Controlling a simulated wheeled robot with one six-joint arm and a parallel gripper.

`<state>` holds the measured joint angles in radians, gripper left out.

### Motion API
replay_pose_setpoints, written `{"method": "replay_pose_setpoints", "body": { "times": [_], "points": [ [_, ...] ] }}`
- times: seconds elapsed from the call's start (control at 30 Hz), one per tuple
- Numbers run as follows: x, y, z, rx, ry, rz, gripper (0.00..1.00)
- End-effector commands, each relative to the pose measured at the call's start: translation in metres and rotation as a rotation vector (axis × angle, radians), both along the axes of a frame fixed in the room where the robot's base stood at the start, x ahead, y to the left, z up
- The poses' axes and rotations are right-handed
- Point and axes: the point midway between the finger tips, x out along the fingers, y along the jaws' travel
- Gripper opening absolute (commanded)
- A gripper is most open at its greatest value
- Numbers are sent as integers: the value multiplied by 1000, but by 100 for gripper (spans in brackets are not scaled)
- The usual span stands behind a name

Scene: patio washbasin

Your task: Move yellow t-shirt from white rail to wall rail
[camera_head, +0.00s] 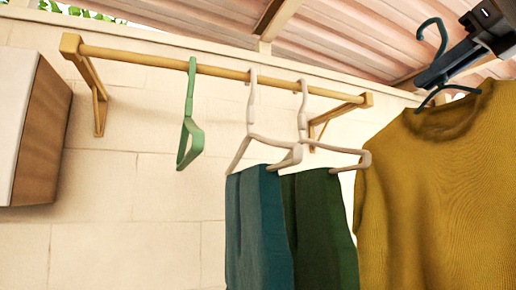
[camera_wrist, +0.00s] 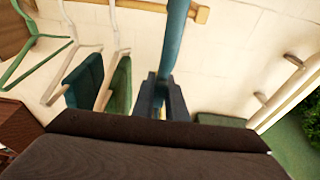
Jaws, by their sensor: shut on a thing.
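The yellow t-shirt (camera_head: 445,190) hangs on a dark teal hanger (camera_head: 441,40) at the right of the head view. My gripper (camera_head: 430,78) is shut on the hanger below its hook. The shirt hangs in the air, its lower part cut off by the frame. The wooden wall rail (camera_head: 225,73) runs across the wall to the left of the gripper, and the held hook is apart from it. In the wrist view my gripper (camera_wrist: 163,95) grips the teal hanger (camera_wrist: 176,35), and the wall rail (camera_wrist: 202,13) shows behind it.
On the wall rail hang an empty green hanger (camera_head: 190,115), a white hanger with teal trousers (camera_head: 258,230) and another with dark green trousers (camera_head: 322,225). The rail's right end is bare. A cabinet (camera_head: 40,135) is at left. Pale bars (camera_wrist: 290,92) show at the wrist view's right.

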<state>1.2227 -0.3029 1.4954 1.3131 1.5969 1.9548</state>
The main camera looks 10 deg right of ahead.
Motion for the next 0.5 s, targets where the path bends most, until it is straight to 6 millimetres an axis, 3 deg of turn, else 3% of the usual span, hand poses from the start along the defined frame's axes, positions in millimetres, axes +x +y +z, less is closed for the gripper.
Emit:
{"method": "replay_pose_setpoints", "body": {
  "times": [0.33,0.5],
  "points": [
    [2,1,0,0,0,3,0],
    [13,6,0,0,-1,8,0]
  ]
}}
